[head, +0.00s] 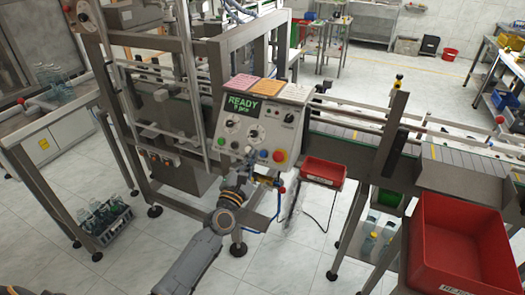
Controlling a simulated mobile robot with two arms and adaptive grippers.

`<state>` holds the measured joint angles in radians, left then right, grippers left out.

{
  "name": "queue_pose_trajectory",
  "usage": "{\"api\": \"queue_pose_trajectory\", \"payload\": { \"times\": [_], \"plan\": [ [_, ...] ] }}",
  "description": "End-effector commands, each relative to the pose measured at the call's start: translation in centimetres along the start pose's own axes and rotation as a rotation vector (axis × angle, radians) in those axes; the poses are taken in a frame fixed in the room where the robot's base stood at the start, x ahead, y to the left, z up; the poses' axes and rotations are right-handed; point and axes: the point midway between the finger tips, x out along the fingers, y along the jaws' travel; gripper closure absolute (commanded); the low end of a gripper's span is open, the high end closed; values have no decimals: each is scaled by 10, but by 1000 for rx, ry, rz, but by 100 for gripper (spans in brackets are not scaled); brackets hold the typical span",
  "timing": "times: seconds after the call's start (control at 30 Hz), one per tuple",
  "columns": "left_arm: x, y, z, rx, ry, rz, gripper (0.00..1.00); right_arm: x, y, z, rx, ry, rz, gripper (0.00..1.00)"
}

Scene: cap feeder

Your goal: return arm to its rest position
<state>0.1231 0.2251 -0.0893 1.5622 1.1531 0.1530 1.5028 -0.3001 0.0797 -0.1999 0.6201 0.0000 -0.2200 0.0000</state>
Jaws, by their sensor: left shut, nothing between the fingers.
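My left gripper (272,181) is raised in front of the cap feeder's control box (262,122), just below its lower edge in the picture. It is shut and empty. My grey forearm reaches up to it from the bottom of the view and hides part of the floor and machine frame behind. The control box shows a green "READY" display, knobs, a red button and coloured buttons. I cannot tell whether the gripper touches the box. My right gripper is not in view.
A red bin (458,245) stands at the right front, and a smaller red bin (323,170) hangs below the conveyor (345,128). A crate of bottles (104,222) is on the floor at left. A table (60,125) with bottles stands behind it. Open tiled floor lies around my forearm.

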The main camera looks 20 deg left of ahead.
Motion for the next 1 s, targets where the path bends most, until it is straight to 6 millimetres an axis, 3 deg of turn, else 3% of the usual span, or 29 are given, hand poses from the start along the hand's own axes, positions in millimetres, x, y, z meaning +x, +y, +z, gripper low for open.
{"api": "queue_pose_trajectory", "payload": {
  "times": [0.77,0.87,1.0],
  "plan": [
    [-2,-5,-6,18,8,-10,100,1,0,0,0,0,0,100],
    [-11,-27,-27,107,41,-55,100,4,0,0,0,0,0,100],
    [-45,-87,-84,371,111,-203,100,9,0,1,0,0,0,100]
  ]
}}
